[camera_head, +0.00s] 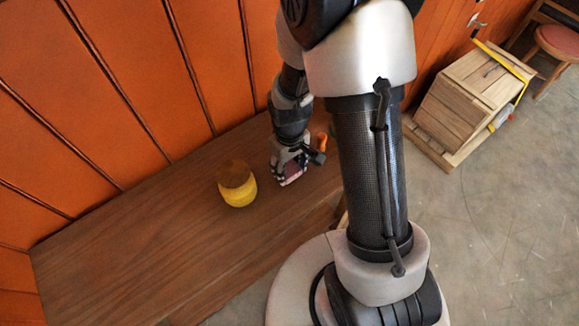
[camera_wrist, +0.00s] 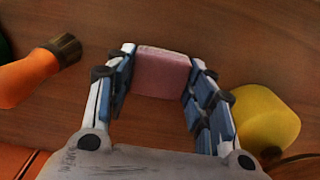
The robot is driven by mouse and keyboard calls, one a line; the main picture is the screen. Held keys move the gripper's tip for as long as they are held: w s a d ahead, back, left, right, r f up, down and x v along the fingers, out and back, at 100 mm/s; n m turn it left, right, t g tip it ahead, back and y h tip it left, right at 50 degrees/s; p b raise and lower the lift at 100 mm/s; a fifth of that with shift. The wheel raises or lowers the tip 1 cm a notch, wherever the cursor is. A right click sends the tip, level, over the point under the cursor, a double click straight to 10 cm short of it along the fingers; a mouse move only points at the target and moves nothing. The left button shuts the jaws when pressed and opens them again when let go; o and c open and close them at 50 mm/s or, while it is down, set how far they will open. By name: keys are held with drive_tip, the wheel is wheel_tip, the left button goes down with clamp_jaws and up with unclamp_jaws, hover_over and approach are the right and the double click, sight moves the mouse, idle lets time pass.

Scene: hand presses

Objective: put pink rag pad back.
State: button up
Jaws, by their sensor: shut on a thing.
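The pink rag pad (camera_wrist: 161,74) is a small pink block between the two fingers of my gripper (camera_wrist: 158,80) in the wrist view. Both fingers touch its sides, so my gripper is shut on it. In the head view my gripper (camera_head: 291,172) is low over the wooden bench, with the dark pink pad (camera_head: 292,174) partly hidden by the fingers. I cannot tell whether the pad touches the bench.
A yellow jar with a brown lid (camera_head: 237,184) stands close left of my gripper. An orange object with a dark end (camera_wrist: 35,75) lies on its other side. The wooden bench (camera_head: 130,250) is clear to the left. A wooden crate (camera_head: 470,100) stands on the floor at right.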

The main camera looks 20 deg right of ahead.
drive_tip(key=shift+f, duration=0.2)
drive_tip(key=o, duration=0.9)
drive_tip(key=shift+r, duration=0.1)
drive_tip(key=shift+o, duration=0.2)
wheel_tip(320, 180, up, 12)
drive_tip(key=p, duration=0.4)
wheel_tip(320, 180, up, 14)
drive_tip(key=m+t, duration=0.2)
hover_over(289, 169)
drive_tip(key=s, duration=0.6)
drive_tip(key=s+r+m+t, duration=0.1)
drive_tip(key=s+r+t, duration=0.1)
drive_tip(key=s+r, duration=0.4)
drive_tip(key=s, duration=0.3)
drive_tip(key=shift+r+m+t, duration=0.25)
drive_tip(key=shift+m+t, duration=0.05)
drive_tip(key=shift+d, duration=0.1)
